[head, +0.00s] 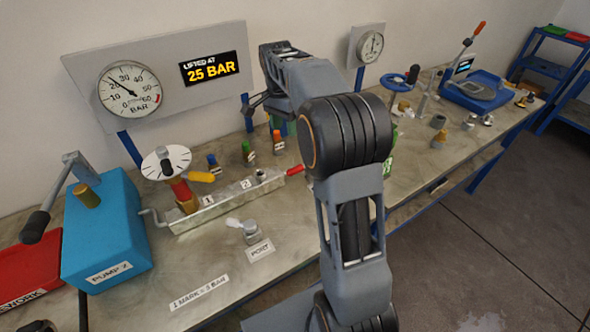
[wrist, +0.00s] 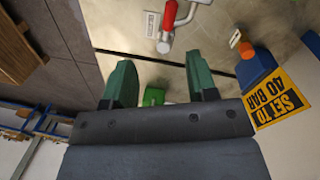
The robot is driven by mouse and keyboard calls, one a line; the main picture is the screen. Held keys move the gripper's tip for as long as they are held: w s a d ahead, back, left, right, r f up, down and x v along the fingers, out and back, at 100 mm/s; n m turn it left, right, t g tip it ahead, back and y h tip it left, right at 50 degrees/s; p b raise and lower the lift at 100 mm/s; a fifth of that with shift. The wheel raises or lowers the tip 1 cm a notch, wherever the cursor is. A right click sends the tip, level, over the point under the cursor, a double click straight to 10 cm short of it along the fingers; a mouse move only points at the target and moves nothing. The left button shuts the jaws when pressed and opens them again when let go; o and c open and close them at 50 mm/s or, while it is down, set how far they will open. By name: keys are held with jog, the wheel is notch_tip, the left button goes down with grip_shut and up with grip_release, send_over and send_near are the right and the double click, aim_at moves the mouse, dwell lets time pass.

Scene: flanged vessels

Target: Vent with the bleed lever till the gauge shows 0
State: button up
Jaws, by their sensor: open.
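The round gauge (head: 128,90) is on the back board at the left. Its needle points up and left, near the 20s and well off 0. A red-tipped lever (head: 294,169) shows at the right end of the metal block (head: 225,205); I see no label naming it the bleed lever. A red handle (wrist: 170,14) on a pale metal fitting is at the top of the wrist view; I cannot tell if it is the same lever. My gripper (wrist: 160,70) is open and empty, its green fingers apart from the handle. In the head view the arm partly hides it.
A blue pump (head: 105,230) with a black-gripped lever stands left. A white dial (head: 166,162) rises over the block. Small coloured bottles (head: 248,152) stand behind it. A port fitting (head: 250,230) is in front. A yellow sign (wrist: 283,98) reads SET TO 40 BAR.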

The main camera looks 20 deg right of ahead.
aim_at(300, 168)
jog(key=w+d+f+m+g, duration=0.2)
jog(key=w+d+f+m, duration=0.15)
jog(key=f, duration=0.25)
jog(key=x, duration=0.8)
jog(key=w+x, duration=0.1)
jog(key=x, duration=0.4)
jog(key=shift+a+f, duration=0.1)
jog(key=shift+a, duration=0.3)
grip_shut()
